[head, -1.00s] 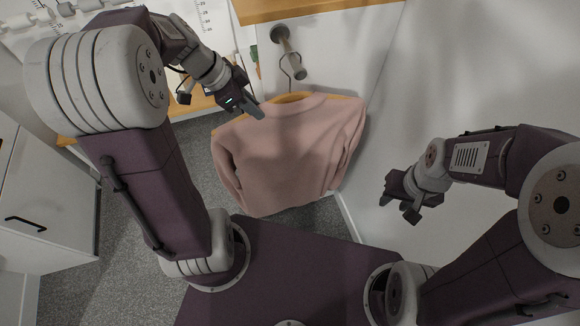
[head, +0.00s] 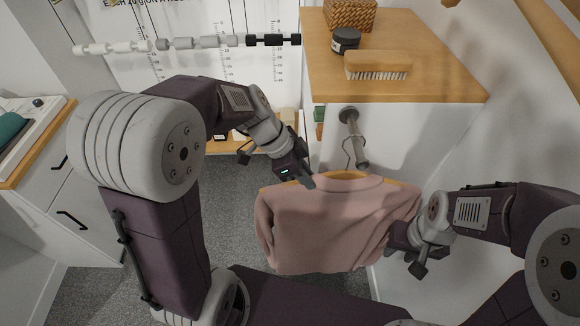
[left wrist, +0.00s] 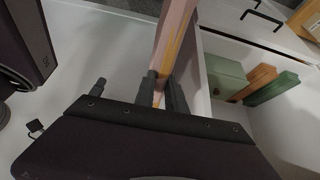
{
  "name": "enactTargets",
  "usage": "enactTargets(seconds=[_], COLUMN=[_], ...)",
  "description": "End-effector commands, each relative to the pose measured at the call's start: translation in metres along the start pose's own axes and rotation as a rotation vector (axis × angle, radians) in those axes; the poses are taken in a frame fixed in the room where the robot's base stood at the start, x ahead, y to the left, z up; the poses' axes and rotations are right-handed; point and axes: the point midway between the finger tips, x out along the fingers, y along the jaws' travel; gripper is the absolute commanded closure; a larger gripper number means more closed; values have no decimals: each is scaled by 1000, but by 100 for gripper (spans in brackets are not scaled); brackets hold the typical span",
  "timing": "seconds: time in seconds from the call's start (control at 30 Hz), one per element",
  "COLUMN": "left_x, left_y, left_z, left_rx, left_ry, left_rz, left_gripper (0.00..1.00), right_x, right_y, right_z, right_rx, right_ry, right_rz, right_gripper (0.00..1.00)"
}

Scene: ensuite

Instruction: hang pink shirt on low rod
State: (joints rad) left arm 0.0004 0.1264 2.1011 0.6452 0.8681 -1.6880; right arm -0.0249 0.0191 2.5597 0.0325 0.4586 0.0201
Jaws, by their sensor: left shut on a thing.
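The pink shirt (head: 325,225) hangs upright on a wooden hanger (head: 350,175) beside the white cabinet's side. A thin metal hook (head: 346,153) rises from the hanger to the short grey rod (head: 353,130) sticking out of that side. I cannot tell whether the hook is over the rod or only beside it. My left gripper (head: 307,181) is shut at the shirt's left shoulder. In the left wrist view, the shirt (left wrist: 176,25) runs between the fingers (left wrist: 163,92), seen edge-on. My right gripper (head: 420,260) is right of the shirt, its jaws unclear.
The wooden cabinet top (head: 420,90) above the rod holds a brush (head: 378,65), a dark jar (head: 345,40) and a wicker basket (head: 350,14). Grey carpet (head: 220,180) lies open left of the shirt.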

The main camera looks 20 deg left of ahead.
Motion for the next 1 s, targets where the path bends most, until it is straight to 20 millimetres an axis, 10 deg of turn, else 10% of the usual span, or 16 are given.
enactTargets(seconds=[1.0], left_x=[-58], left_y=[3], left_z=[5], left_rx=[12], left_ry=[1], left_rz=[6], left_gripper=[100], right_x=[-55], right_y=[-1], right_z=[-6], right_rx=[0], right_ry=[0], right_rz=[0], right_gripper=[64])
